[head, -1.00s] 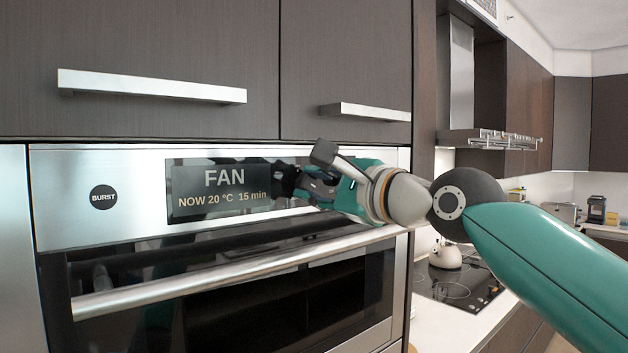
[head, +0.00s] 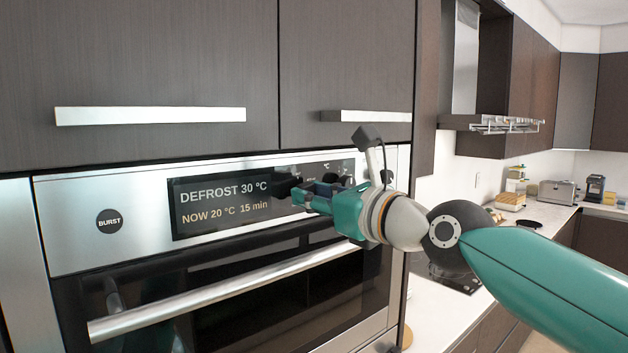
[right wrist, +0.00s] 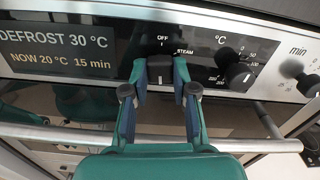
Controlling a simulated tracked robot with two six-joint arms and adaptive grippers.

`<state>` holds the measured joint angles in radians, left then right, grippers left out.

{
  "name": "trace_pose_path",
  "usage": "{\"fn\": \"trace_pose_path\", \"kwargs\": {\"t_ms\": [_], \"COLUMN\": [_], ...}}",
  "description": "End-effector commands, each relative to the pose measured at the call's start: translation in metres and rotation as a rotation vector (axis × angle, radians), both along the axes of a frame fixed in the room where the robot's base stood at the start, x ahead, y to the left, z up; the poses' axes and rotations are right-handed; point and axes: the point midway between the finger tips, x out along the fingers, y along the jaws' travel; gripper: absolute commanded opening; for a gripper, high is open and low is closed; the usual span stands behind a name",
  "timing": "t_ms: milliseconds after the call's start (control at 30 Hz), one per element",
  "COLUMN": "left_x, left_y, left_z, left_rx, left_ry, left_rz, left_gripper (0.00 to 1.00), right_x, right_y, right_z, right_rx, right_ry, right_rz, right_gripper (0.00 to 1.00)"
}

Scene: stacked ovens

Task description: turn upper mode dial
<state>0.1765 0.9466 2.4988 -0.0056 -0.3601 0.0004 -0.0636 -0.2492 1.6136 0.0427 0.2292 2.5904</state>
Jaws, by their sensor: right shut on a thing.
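The upper oven's mode dial (right wrist: 160,70) is a black knob with a white line, under the OFF and STEAM marks. In the right wrist view, my right gripper (right wrist: 160,84) is shut on it, one finger on each side. The display (head: 221,206) reads "DEFROST 30 °C" and "NOW 20 °C 15 min". My left gripper is in neither view.
A temperature dial (right wrist: 240,76) and a minutes dial (right wrist: 308,85) sit right of the mode dial. The oven's bar handle (head: 200,299) runs below the panel. A cabinet handle (head: 150,116) is above. A BURST button (head: 109,221) is at the panel's left.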

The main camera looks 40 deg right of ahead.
Motion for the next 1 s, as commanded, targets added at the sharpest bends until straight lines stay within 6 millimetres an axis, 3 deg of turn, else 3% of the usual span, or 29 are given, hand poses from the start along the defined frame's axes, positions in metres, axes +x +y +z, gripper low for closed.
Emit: {"fn": "trace_pose_path", "kwargs": {"t_ms": [333, 867, 900, 1000], "left_x": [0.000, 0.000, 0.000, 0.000], "left_y": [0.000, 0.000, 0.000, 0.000], "left_z": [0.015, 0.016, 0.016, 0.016], "left_rx": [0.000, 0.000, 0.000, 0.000], "left_ry": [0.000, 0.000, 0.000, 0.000], "left_rz": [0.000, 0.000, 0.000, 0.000], "left_gripper": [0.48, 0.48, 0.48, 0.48], "right_x": [0.001, 0.002, 0.002, 0.001], "right_y": [0.002, 0.002, 0.002, 0.002], "right_z": [-0.006, -0.008, -0.008, -0.007], "right_rx": [0.151, 0.176, 0.176, 0.175], "right_ry": [0.029, 0.032, 0.031, 0.027], "right_rz": [0.005, 0.006, 0.005, 0.004], "right_gripper": [0.00, 0.00, 0.34, 0.50]}}
